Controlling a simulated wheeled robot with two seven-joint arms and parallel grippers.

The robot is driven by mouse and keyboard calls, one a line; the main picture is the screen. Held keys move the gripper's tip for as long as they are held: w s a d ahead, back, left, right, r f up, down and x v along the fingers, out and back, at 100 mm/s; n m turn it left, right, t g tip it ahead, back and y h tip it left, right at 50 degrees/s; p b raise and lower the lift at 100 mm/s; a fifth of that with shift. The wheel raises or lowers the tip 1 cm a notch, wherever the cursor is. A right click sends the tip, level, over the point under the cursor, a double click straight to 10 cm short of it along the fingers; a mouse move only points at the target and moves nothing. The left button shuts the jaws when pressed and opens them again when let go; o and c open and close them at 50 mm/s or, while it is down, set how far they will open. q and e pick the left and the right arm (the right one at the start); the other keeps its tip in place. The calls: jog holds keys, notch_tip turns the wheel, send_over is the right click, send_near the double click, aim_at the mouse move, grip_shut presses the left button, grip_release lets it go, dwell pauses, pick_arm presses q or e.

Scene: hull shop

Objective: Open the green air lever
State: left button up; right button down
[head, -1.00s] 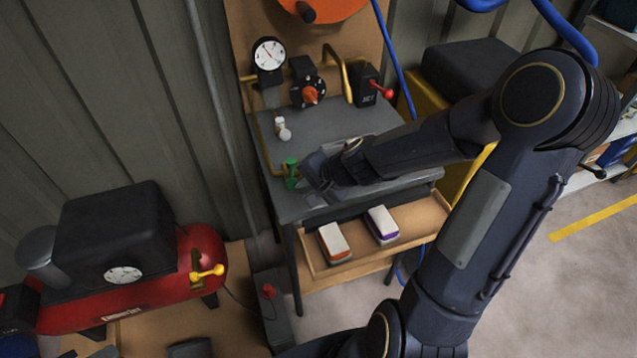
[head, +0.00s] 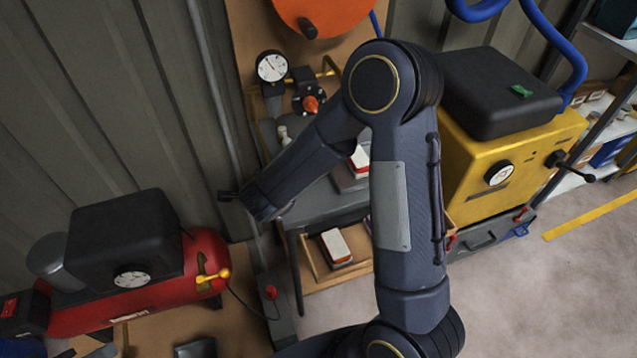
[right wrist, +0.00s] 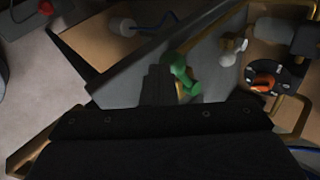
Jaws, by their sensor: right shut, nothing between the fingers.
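The green air lever (right wrist: 184,74) shows in the right wrist view at the edge of the grey bench, just beside the fingertips. In the head view my forearm hides it. My right gripper (head: 229,196) is shut and empty, with its tip past the bench's left edge, near the wall. In the right wrist view its dark fingers (right wrist: 157,86) sit close to the left of the green lever; I cannot tell if they touch it. My left gripper is not in view.
A gauge (head: 271,67) and orange-knobbed valve (head: 310,103) stand at the bench's back. A red compressor (head: 150,300) is at lower left, a yellow machine (head: 515,150) at right. A white block (head: 337,244) lies on the lower tray. Corrugated wall borders the left.

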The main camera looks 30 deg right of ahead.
jog(key=shift+d, duration=0.35)
